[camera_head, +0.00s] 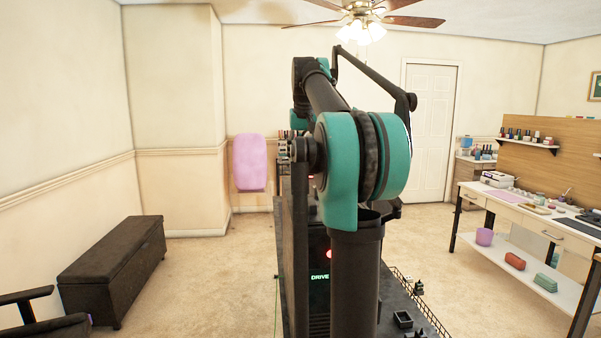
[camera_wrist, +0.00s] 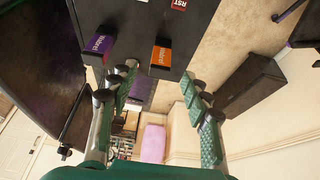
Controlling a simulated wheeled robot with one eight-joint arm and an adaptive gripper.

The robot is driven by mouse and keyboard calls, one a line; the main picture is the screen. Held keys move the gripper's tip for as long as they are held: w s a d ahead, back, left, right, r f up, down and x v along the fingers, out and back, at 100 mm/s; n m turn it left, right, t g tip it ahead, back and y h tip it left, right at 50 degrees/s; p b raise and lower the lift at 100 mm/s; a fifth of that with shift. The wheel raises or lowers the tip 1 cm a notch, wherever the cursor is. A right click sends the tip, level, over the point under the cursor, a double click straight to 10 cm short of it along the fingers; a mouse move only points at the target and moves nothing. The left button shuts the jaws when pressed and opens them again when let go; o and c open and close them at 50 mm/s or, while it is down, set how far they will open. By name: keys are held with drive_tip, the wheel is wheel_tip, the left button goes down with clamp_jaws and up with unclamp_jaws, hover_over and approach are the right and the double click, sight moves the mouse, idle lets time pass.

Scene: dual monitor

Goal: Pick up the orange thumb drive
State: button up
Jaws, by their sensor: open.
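The orange thumb drive (camera_wrist: 161,57), with white lettering, sticks out from the edge of a dark panel (camera_wrist: 135,22) in the wrist view. A purple drive (camera_wrist: 98,45) with similar lettering sticks out to its left. My gripper (camera_wrist: 165,80) is open, with its green textured fingers spread and nothing held between them. The orange drive lies just beyond the fingertips, roughly in line with the gap between them; the exact distance is unclear. In the head view my arm blocks the sight of my gripper, and I cannot make out the orange drive there.
In the head view a dark unit with a lit DRIVE label (camera_head: 320,277) stands behind my arm. A pink rounded object (camera_head: 249,162) is left of it. A dark bench (camera_head: 112,262) lines the left wall; a white desk (camera_head: 525,215) stands right.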

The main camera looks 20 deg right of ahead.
sight(300, 165)
drive_tip(key=x, duration=0.5)
drive_tip(key=shift+w, duration=0.25)
drive_tip(key=c, duration=1)
drive_tip(key=shift+r, duration=0.1)
drive_tip(key=shift+r, duration=7.2)
